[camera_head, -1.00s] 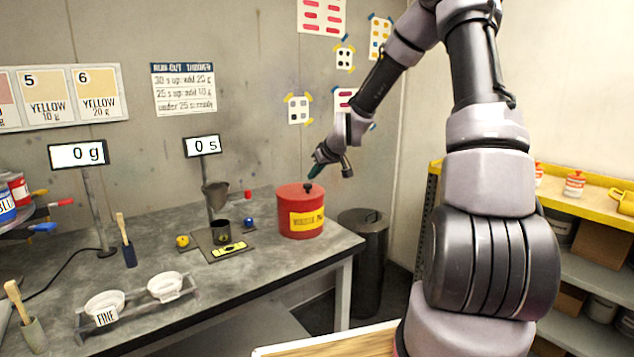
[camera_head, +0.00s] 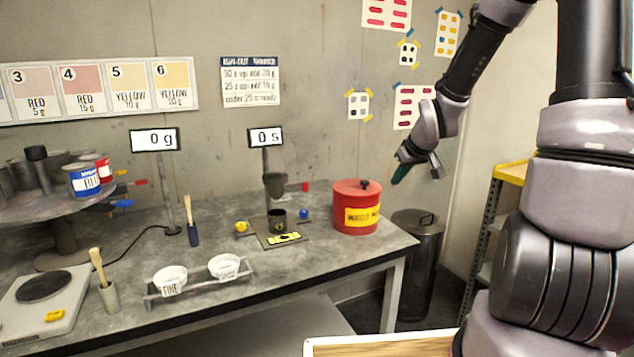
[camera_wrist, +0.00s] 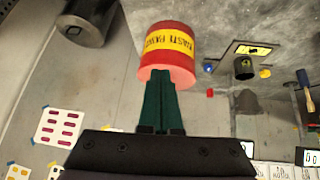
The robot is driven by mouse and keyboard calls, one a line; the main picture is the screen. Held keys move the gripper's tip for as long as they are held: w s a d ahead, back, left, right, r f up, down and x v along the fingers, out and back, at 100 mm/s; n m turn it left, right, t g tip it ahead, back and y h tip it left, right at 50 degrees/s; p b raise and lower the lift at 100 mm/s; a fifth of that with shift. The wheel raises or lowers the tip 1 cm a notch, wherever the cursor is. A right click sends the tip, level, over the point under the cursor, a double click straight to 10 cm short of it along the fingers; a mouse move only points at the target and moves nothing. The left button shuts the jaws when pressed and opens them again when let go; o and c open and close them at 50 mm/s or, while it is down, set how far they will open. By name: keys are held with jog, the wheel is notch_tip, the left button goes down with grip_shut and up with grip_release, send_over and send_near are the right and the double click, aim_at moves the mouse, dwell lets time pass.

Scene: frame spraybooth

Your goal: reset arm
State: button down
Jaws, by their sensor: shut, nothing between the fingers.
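My gripper (camera_head: 401,172) hangs in the air in front of the back wall, above and to the right of the red waste can (camera_head: 357,214). In the wrist view its two dark green fingers (camera_wrist: 161,82) lie together, shut and empty. The fingertips overlap the red can (camera_wrist: 167,60) in that view, but the head view shows them apart from it. My arm comes down from the upper right of the head view.
The grey workbench (camera_head: 325,260) holds a small cup (camera_head: 277,220), two white filter holders on a rack (camera_head: 200,284), brushes, a scale (camera_head: 42,300) and a carousel of paint cans (camera_head: 85,180). A dark bin (camera_head: 418,250) stands right of the bench. A yellow-edged shelf (camera_head: 510,173) is at right.

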jog(key=s+r+m, duration=0.3)
jog(key=s+r, duration=0.7)
jog(key=s, duration=0.2)
jog(key=s+a+r+m, duration=0.1)
jog(key=s+r+m, duration=0.3)
jog(key=s+r, duration=0.6)
jog(key=s, duration=0.3)
jog(key=shift+s+a+m+y, duration=0.2)
jog(key=shift+a+m+y, duration=0.1)
